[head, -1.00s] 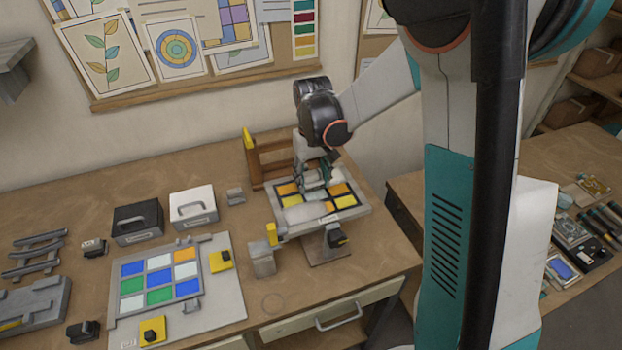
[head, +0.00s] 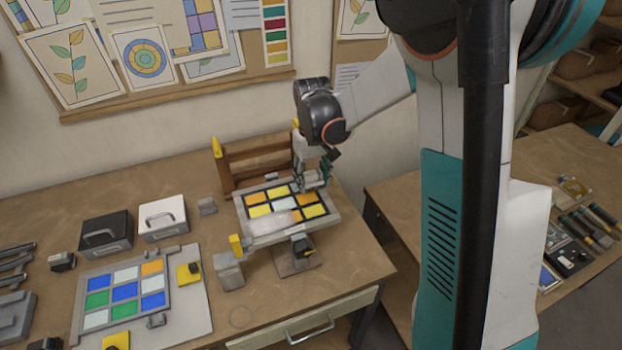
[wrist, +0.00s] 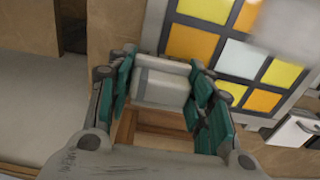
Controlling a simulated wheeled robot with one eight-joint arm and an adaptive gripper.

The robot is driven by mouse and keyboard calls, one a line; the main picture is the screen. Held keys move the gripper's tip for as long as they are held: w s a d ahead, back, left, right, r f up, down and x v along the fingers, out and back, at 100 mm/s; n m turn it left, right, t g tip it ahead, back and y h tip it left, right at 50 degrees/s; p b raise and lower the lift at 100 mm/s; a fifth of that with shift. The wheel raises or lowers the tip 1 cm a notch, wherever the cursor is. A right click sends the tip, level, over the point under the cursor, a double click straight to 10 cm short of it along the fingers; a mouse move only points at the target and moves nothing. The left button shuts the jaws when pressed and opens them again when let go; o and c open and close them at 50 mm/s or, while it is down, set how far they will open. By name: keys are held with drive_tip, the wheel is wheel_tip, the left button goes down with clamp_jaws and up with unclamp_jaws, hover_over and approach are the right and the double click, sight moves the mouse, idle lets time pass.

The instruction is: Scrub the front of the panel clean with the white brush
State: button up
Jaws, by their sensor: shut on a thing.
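The panel (head: 240,208), a grey frame with orange, yellow and white panes, lies tilted on a stand at the table's right end. It also shows in the wrist view (wrist: 208,12). A whitish smear (head: 268,224) covers its lower left front; a pale blurred patch also shows in the wrist view (wrist: 292,28). My gripper (head: 318,184) is at the panel's upper right edge. In the wrist view it is shut on a white block, the white brush (wrist: 162,82). Whether the brush touches the panel cannot be told.
A wooden rack (head: 240,168) stands behind the panel. A second coloured panel (head: 125,290), a black box (head: 106,236) and a white box (head: 163,219) stand to the left.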

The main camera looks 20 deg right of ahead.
sight(311, 173)
wheel_tip(311, 173, up, 4)
drive_tip(key=shift+a+r+p, duration=0.1)
drive_tip(key=shift+a+p, duration=0.05)
drive_tip(key=shift+p, duration=0.7)
drive_tip(key=shift+r+p, duration=0.4)
drive_tip(key=shift+r, duration=0.2)
drive_tip(key=shift+r+p, duration=0.95)
drive_tip(key=shift+r, duration=0.7)
